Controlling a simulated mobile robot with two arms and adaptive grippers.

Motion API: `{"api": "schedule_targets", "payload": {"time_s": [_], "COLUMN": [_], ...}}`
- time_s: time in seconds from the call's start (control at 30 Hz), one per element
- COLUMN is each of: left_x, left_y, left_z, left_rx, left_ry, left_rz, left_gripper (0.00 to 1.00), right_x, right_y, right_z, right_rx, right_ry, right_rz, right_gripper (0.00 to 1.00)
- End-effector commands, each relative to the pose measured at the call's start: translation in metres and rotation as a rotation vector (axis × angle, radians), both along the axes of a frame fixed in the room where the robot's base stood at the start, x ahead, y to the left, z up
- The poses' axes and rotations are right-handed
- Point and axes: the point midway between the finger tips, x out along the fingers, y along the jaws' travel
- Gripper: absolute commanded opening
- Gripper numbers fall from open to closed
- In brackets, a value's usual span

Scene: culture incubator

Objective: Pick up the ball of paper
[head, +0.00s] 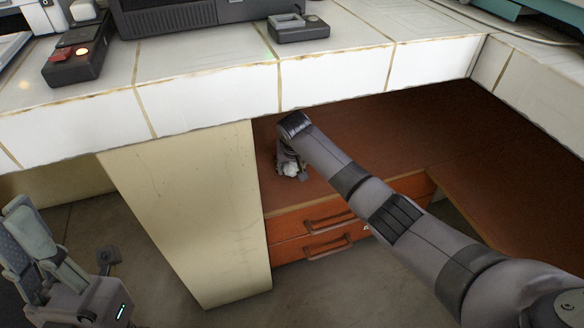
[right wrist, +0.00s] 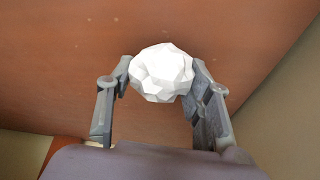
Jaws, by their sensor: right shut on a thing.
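The ball of paper (right wrist: 162,73) is white, crumpled and faceted. In the right wrist view it sits between the two grey fingers of my right gripper (right wrist: 160,88), near their tips. The gripper is shut on it. I cannot tell whether the ball touches that surface.
The white tiled counter (head: 205,93) overhangs my right gripper. A cream panel (head: 190,205) stands close on its left. Two drawers with handles (head: 328,248) are below.

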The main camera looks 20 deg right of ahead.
Motion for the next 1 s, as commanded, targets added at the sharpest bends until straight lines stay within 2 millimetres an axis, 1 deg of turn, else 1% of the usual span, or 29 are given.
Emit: {"api": "schedule_targets", "payload": {"time_s": [0.03,0.1,0.37,0.53,0.6,0.67,0.77,0.87,1.0], "left_x": [0.0,0.0,0.0,0.007,0.014,0.022,0.04,0.062,0.094], "left_y": [0.0,0.0,0.0,-0.002,-0.003,-0.005,-0.009,-0.013,-0.019], "left_z": [0.0,0.0,0.001,0.007,0.01,0.006,0.002,-0.006,-0.026], "left_rx": [0.0,0.0,0.0,0.011,0.024,0.037,0.066,0.106,0.167], "left_ry": [0.0,0.001,0.002,0.032,0.073,0.115,0.206,0.332,0.53], "left_rz": [0.0,0.0,-0.001,0.001,0.005,0.008,0.013,0.019,0.028], "left_gripper": [0.0,0.0,0.0,0.0,0.0,0.0,0.0,0.0,0.0], "right_x": [0.0,0.0,0.0,0.0,0.0,0.001,0.001,0.001,0.001], "right_y": [0.0,0.0,0.0,-0.003,-0.005,-0.004,-0.004,-0.004,-0.004], "right_z": [0.0,0.0,0.001,0.008,0.013,0.014,0.022,0.033,0.05], "right_rx": [0.0,0.0,0.0,0.0,0.0,0.0,0.0,0.0,0.002], "right_ry": [0.0,0.0,0.0,0.0,0.0,-0.001,-0.002,-0.001,-0.002], "right_rz": [0.0,0.0,0.0,-0.001,-0.001,0.0,0.0,0.0,0.0], "right_gripper": [0.36,0.32,0.32,0.32,0.32,0.32,0.32,0.32,0.32]}}
